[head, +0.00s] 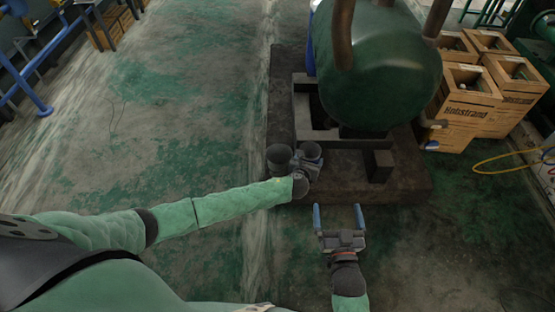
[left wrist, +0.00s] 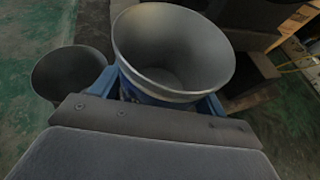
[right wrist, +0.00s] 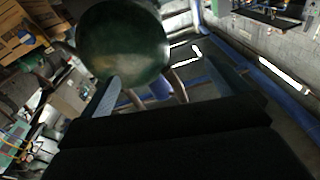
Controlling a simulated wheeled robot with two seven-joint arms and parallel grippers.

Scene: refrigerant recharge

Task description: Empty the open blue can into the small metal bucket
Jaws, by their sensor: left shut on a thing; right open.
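My left gripper (head: 306,166) is shut on the open blue can (head: 311,152), next to the edge of the dark plinth. In the left wrist view the can (left wrist: 172,50) is large between the blue fingers, its grey inside and bare-looking bottom visible. Its mouth faces up toward the cameras; any slight tilt is hard to judge. The small metal bucket (head: 279,158) is just left of the can, mouth up. It also shows in the left wrist view (left wrist: 70,76), its inside dark and contents unclear. My right gripper (head: 338,217) is open and empty in front of the plinth.
A big green tank (head: 377,70) with brown pipes stands on the dark plinth (head: 410,180). Wooden crates (head: 468,98) are stacked at the right, near a yellow hose (head: 500,160).

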